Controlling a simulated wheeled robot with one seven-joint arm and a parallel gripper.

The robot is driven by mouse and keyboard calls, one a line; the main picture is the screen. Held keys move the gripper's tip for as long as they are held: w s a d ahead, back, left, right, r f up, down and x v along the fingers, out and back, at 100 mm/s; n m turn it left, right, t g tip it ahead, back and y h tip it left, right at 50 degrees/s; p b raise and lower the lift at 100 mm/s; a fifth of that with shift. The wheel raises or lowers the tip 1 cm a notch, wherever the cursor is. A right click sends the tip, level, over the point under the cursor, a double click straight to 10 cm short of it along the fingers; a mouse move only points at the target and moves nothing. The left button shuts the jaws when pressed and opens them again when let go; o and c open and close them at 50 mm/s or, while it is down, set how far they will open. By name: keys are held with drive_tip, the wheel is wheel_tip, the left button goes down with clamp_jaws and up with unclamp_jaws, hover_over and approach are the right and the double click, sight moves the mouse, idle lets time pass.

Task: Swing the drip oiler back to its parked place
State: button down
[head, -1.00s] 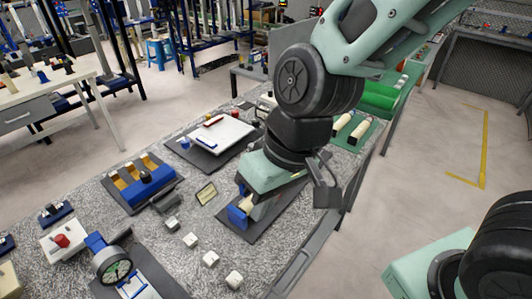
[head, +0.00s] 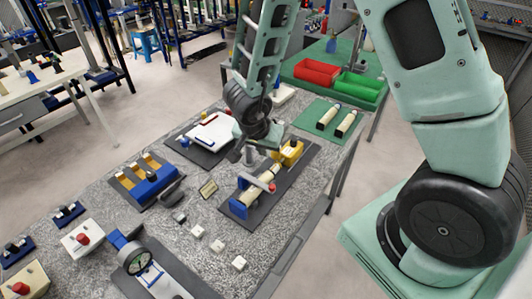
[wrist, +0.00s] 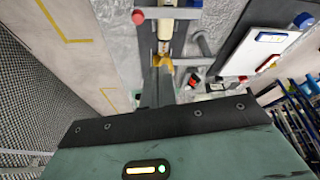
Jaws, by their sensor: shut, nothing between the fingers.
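A fixture on a dark plate (head: 262,212) has a blue bracket (head: 240,207) at its near end, a yellow block (head: 290,152) at its far end and a cream cylinder between. A grey bar with a red knob (head: 271,187) reaches across the cylinder; I take it for the drip oiler's arm. In the wrist view its red knob (wrist: 137,18) is at the top, left of the cream cylinder (wrist: 165,28). My gripper (wrist: 162,72) is shut and empty, near the yellow part. In the head view my wrist hides most of the gripper beside the fixture.
A dial gauge (head: 136,262), several small white blocks (head: 218,246) and a blue-and-yellow holder (head: 150,180) share the speckled bench. A white board (head: 210,130) lies behind. Red (head: 316,72) and green (head: 360,87) bins stand at the far end.

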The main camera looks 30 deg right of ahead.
drive_tip(key=shift+f, duration=0.15)
drive_tip(key=b+x, duration=0.1)
drive_tip(key=x, duration=0.2)
drive_tip(key=w+d+b+x, duration=0.1)
drive_tip(key=x, duration=0.3)
drive_tip(key=d+r+x, duration=0.1)
drive_tip(key=x, duration=0.2)
drive_tip(key=shift+w+f+b, duration=0.25)
drive_tip(key=shift+w+b, duration=0.05)
drive_tip(key=shift+b, duration=0.1)
drive_tip(key=shift+w+d+f, duration=0.1)
drive_tip(key=shift+w+d, duration=0.35)
drive_tip(key=shift+d, duration=0.05)
drive_tip(key=shift+d, duration=0.1)
